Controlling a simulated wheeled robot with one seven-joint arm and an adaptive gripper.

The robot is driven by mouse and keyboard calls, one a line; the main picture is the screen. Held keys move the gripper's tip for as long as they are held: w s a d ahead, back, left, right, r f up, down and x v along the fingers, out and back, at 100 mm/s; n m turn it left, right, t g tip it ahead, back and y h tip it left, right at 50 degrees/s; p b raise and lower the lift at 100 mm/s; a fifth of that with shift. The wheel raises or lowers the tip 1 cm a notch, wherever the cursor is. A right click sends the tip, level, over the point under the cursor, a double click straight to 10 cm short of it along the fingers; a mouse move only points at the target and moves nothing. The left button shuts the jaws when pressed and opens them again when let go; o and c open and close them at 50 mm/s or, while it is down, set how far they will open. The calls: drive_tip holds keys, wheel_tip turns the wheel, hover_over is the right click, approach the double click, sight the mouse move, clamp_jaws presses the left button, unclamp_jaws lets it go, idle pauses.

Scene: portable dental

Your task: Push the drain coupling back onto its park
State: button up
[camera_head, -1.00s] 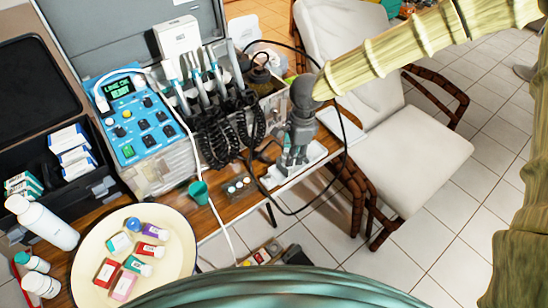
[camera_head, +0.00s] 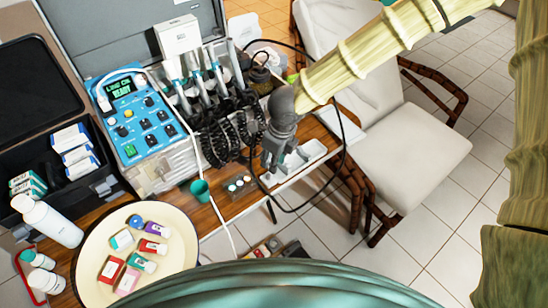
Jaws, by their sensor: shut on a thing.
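My gripper (camera_head: 273,168), dark grey, points down at the right end of the wooden table, just left of a white tray-like holder (camera_head: 312,151). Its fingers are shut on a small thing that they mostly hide. I take this to be the drain coupling, but its shape cannot be made out. A black hose (camera_head: 343,140) loops around the gripper's right side and hangs past the table edge. I cannot tell the coupling's park apart from the white holder, nor whether the held thing touches it.
A blue control unit (camera_head: 146,125) with handpieces and coiled black cords (camera_head: 215,145) stands left of my gripper. A green cup (camera_head: 200,191) and small dark tray (camera_head: 238,184) are near. A round cream tray (camera_head: 95,250) holds several small boxes. A white chair (camera_head: 410,150) stands right.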

sight(272, 181)
drive_tip(key=shift+f, duration=0.15)
wheel_tip(272, 181, down, 3)
drive_tip(key=b, duration=0.4)
drive_tip(key=shift+f, duration=0.15)
drive_tip(key=shift+f+p, duration=0.35)
drive_tip(key=shift+p, duration=0.2)
idle(0.7)
drive_tip(key=shift+f, duration=0.2)
drive_tip(key=shift+f+b, duration=0.55)
drive_tip(key=shift+f, duration=0.5)
drive_tip(key=shift+s+f, duration=0.1)
drive_tip(key=shift+f, duration=0.6)
idle(1.3)
